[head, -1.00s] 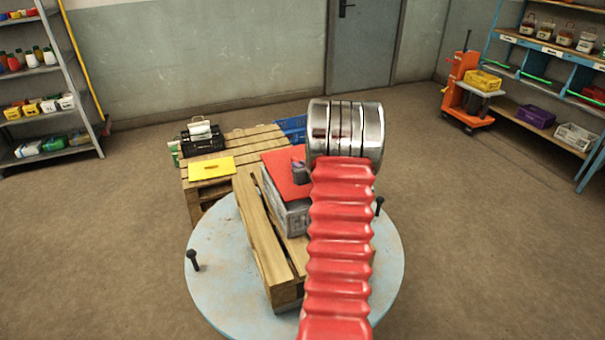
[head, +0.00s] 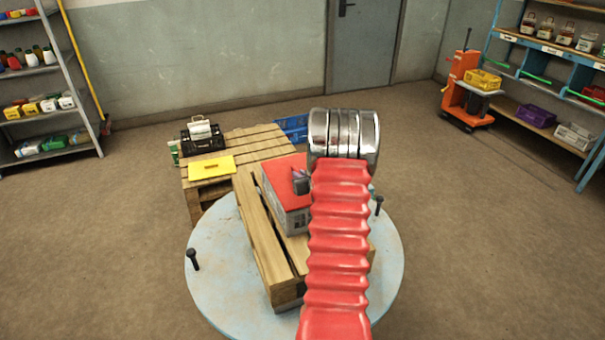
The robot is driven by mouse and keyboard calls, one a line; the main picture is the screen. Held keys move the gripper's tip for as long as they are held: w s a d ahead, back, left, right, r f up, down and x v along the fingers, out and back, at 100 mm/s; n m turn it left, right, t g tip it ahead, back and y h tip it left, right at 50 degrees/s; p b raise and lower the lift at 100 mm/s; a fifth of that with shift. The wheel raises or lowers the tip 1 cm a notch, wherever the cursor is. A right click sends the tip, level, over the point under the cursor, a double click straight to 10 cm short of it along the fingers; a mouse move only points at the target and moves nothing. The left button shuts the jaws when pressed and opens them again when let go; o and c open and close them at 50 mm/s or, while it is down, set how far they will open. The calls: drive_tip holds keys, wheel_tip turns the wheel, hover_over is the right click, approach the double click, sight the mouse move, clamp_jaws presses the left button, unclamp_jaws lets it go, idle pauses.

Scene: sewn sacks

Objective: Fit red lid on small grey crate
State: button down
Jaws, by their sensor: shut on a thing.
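The red lid (head: 277,176) lies over the top of the small grey crate (head: 297,221), and its edges look in line with the crate's walls. The crate stands on a wooden pallet (head: 262,240). My gripper (head: 301,184) shows only as a small dark part at the lid's middle, beside my arm's silver wrist, and is shut on the red lid. My arm hides the right side of lid and crate, so I cannot tell whether the lid is seated there.
The pallet rests on a round pale blue table (head: 228,280) with dark upright pegs (head: 193,259). Behind stands another pallet (head: 250,145) with a yellow lid (head: 211,167) and a black crate (head: 203,138). A blue crate (head: 292,128) is behind it. The floor around is open.

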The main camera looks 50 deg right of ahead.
drive_tip(key=c, duration=1.7)
unclamp_jaws()
drive_tip(key=shift+f, duration=0.15)
drive_tip(key=shift+s+r, duration=0.1)
drive_tip(key=shift+r, duration=0.55)
drive_tip(key=v, duration=1.1)
drive_tip(key=shift+s+a, duration=0.25)
drive_tip(key=shift+s, duration=0.05)
drive_tip(key=shift+w, duration=0.1)
